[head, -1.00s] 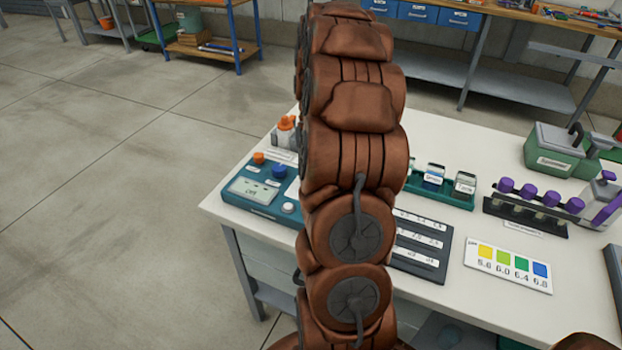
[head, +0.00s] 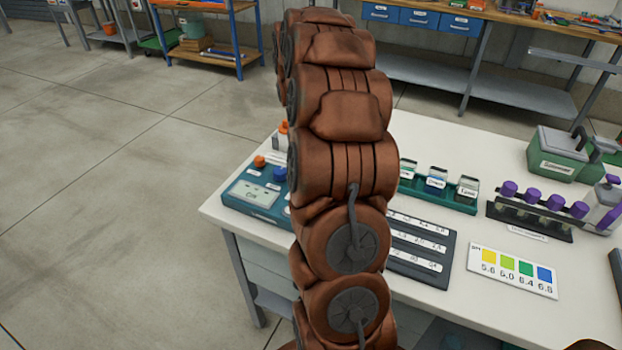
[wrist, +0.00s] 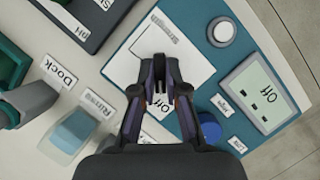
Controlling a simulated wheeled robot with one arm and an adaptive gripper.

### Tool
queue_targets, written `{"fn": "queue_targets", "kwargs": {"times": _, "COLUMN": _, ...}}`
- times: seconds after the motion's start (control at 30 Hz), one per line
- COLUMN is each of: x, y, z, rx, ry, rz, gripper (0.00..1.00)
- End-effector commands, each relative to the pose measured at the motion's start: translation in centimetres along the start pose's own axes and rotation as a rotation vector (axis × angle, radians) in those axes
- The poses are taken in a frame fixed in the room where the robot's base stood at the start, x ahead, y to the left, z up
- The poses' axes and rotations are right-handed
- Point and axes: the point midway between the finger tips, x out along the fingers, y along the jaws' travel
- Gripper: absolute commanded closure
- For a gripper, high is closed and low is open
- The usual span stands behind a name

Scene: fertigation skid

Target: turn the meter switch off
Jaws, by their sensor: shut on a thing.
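The teal meter (wrist: 192,75) lies below my gripper in the wrist view, and its left part shows in the head view (head: 262,208). Its screen (wrist: 262,92) appears to read "Off". My arm hides the gripper in the head view.
A blue knob (wrist: 208,128) sits close beside the fingers, and a white knob (wrist: 222,32) is farther off. Small bottles (head: 436,180) stand in a teal rack. A dark label board (head: 420,245) and a pH colour card (head: 512,270) lie on the white table.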

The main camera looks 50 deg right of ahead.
Motion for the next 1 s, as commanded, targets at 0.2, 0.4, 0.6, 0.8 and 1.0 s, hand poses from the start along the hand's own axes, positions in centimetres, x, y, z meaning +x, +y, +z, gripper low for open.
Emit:
{"fn": "queue_targets", "kwargs": {"times": 0.2, "x": 0.0, "y": 0.1, "z": 0.0, "rx": -0.001, "ry": 0.000, "rz": 0.002, "gripper": 1.00}}
{"fn": "queue_targets", "kwargs": {"times": 0.4, "x": 0.0, "y": 0.0, "z": 0.0, "rx": 0.000, "ry": 0.000, "rz": 0.001, "gripper": 0.72}}
{"fn": "queue_targets", "kwargs": {"times": 0.6, "x": 0.0, "y": 0.0, "z": 0.0, "rx": 0.000, "ry": 0.000, "rz": 0.001, "gripper": 0.62}}
{"fn": "queue_targets", "kwargs": {"times": 0.8, "x": -0.1, "y": 0.0, "z": 0.0, "rx": 0.000, "ry": 0.000, "rz": 0.001, "gripper": 0.62}}
{"fn": "queue_targets", "kwargs": {"times": 1.0, "x": -1.3, "y": 0.0, "z": -0.1, "rx": -0.001, "ry": 0.002, "rz": 0.001, "gripper": 0.62}}
